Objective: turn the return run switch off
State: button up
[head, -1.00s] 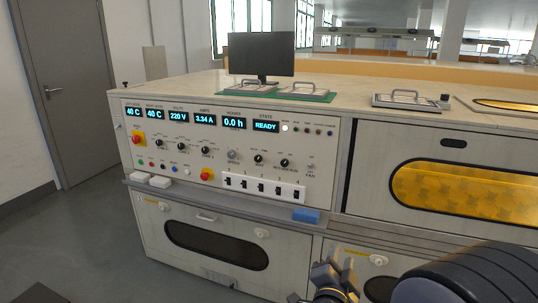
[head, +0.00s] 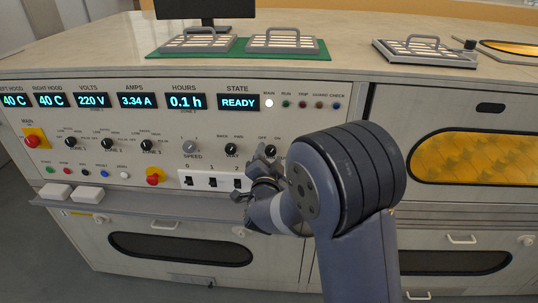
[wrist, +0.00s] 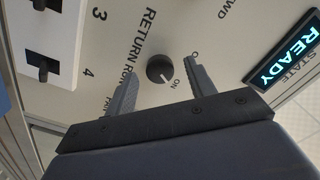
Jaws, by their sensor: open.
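The return run switch is a round black knob (wrist: 158,69) on the white panel in the wrist view. Its pale pointer mark is turned toward the ON label; the off label is mostly hidden by a finger. My gripper (wrist: 162,78) is open, with one finger on each side of the knob in the picture. I cannot tell whether either finger touches it. In the head view my gripper (head: 265,168) is in front of the panel just below the knob (head: 271,150), and my arm hides the panel to the right.
The STATE display (head: 239,103) reads READY. A white strip of numbered rocker switches (head: 212,182) lies just below and partly behind my gripper. A red emergency button (head: 154,176) sits further left.

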jog(key=shift+w, duration=0.35)
jog(key=shift+c, duration=0.3)
jog(key=c, duration=0.9)
